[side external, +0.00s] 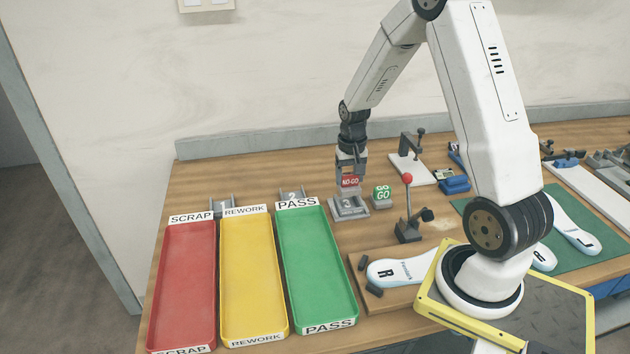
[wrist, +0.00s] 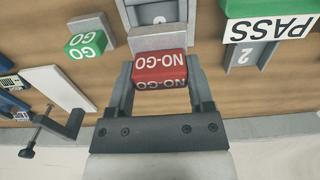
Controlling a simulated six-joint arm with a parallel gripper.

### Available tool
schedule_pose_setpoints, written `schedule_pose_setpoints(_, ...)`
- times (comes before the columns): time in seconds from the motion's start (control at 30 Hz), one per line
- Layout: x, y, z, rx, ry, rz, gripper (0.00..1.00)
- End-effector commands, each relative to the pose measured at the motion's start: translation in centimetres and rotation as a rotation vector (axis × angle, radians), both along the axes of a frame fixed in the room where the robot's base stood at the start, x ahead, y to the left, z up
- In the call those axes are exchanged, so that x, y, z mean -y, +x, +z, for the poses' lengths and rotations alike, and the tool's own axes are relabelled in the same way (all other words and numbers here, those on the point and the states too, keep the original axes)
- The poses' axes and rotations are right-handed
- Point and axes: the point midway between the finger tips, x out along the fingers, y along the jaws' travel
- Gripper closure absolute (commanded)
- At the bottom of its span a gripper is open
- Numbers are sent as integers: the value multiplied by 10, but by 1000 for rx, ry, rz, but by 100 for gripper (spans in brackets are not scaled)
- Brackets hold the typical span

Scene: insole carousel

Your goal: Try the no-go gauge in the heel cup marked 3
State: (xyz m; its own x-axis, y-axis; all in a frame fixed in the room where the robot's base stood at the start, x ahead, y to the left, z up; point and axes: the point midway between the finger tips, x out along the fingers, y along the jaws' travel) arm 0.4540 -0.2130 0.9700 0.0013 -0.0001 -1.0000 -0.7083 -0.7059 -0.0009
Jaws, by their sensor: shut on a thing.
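My gripper (side external: 351,170) is shut on the red NO-GO gauge (side external: 350,182), which also shows between the fingers in the wrist view (wrist: 160,66). The gauge is upright over the back part of the grey heel cup marked 3 (side external: 348,208). In the wrist view a grey block shows beside the red face, and part of the cup (wrist: 135,14) with its number lies beyond it. I cannot tell whether the gauge touches the cup or has entered it. The green GO gauge (side external: 382,195) stands just right of the cup.
Red SCRAP (side external: 184,285), yellow REWORK (side external: 252,275) and green PASS (side external: 316,265) trays lie to the left. Cups marked 2 (side external: 291,195) and another (side external: 222,203) sit behind them.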

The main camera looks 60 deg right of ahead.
Motion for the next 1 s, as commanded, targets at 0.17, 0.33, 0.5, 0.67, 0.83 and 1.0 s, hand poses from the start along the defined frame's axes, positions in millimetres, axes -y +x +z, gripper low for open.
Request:
schedule_pose_setpoints(0.17,0,0,-12,-1,1,0,100)
schedule_pose_setpoints(0.33,0,0,-19,-1,0,0,100)
schedule_pose_setpoints(0.5,0,0,-22,-1,-1,0,100)
schedule_pose_setpoints(0.67,0,0,-23,0,-1,0,100)
schedule_pose_setpoints(0.83,0,0,-23,0,-1,0,100)
schedule_pose_setpoints(1.0,0,0,-23,-1,-1,0,100)
